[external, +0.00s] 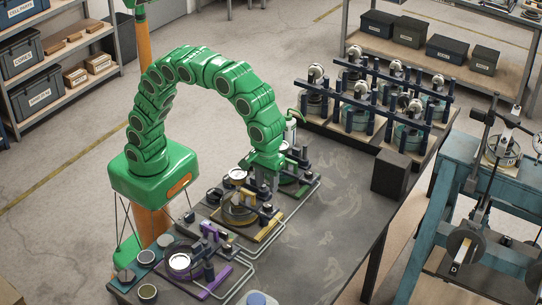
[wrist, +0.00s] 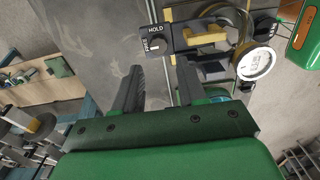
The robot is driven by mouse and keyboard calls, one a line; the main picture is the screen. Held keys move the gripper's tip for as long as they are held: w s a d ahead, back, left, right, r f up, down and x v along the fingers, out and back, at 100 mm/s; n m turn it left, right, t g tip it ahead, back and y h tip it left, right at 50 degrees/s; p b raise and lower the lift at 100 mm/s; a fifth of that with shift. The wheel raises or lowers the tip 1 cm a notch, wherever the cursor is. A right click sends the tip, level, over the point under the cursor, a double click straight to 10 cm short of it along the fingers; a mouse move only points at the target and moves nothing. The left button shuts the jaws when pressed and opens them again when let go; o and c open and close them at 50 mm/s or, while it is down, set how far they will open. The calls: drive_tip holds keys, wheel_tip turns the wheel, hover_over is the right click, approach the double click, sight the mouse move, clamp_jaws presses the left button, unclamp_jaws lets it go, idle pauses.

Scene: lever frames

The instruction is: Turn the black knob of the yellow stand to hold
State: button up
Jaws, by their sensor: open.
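The yellow stand (external: 266,233) is the middle of three stands along the left side of the dark table, between a purple and a green one. In the wrist view its yellow bar (wrist: 206,37) and a round white-faced gauge show at the upper right. Its black knob (wrist: 158,45) sits on a dark plate with HOLD printed above it and another small word, hard to read, at its left. A pale mark on the knob seems to point left. My gripper (wrist: 160,66) is open and empty, its fingertips apart on either side below the knob. In the external view my gripper (external: 267,168) hangs above the stands.
The purple stand (external: 215,282) is nearer the camera and the green stand (external: 300,185) farther back. A dark block (external: 390,174) stands at the table's right edge. Several glass vessels on a dark rack fill the far end. The table's middle is clear.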

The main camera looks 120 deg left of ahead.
sight(267, 204)
drive_tip(key=shift+w+f, duration=0.1)
drive_tip(key=shift+f, duration=3.9)
clamp_jaws()
